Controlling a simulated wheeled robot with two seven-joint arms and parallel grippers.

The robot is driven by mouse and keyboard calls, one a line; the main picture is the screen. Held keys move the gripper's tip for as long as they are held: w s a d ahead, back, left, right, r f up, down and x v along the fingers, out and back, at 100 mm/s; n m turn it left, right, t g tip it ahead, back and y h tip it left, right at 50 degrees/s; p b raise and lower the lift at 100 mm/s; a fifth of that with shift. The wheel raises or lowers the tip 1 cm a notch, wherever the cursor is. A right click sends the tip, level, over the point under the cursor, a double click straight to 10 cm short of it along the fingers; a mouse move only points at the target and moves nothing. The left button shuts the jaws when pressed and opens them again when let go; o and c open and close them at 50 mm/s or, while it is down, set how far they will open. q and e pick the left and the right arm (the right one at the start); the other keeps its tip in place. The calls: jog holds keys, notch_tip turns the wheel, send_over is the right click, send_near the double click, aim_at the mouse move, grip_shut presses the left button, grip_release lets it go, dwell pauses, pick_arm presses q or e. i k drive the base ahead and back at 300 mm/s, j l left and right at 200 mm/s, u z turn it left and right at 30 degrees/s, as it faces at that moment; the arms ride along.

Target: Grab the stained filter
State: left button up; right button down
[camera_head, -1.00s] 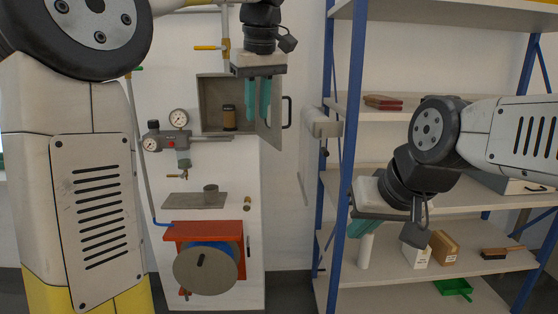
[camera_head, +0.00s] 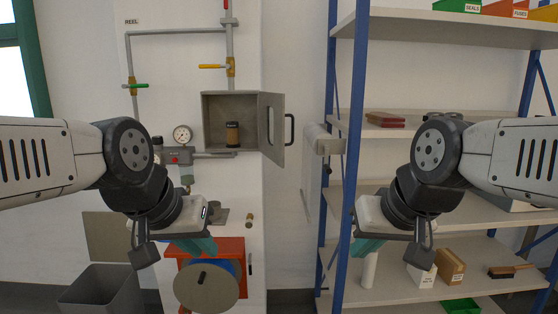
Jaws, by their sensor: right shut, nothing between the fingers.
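A brown cylindrical filter with dark ends (camera_head: 232,134) stands upright inside the open grey wall cabinet (camera_head: 204,122). The cabinet door (camera_head: 272,130) is swung out to the right. Stains on the filter are too small to make out. My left gripper (camera_head: 200,247) is below and left of the cabinet, in front of the red reel bracket, its teal fingers pointing down. The view does not show whether its jaws are apart. My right gripper (camera_head: 366,248) is shut and empty in front of the blue rack post, well right of the cabinet.
Gauges (camera_head: 182,135) and pipes sit left of the cabinet. A hose reel (camera_head: 206,288) hangs below. A grey bin (camera_head: 100,292) stands at lower left. A blue-posted rack (camera_head: 352,130) with boxes fills the right. The space before the cabinet is clear.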

aim_at(232, 127)
jog(key=l+u, duration=0.4)
jog(key=l, duration=0.4)
jog(key=l+u, duration=0.45)
jog(key=l, duration=0.4)
jog(key=i+l+u, duration=0.25)
jog(key=i+l, duration=0.15)
jog(key=i+j, duration=0.1)
jog(key=j, duration=0.3)
jog(key=i, duration=0.05)
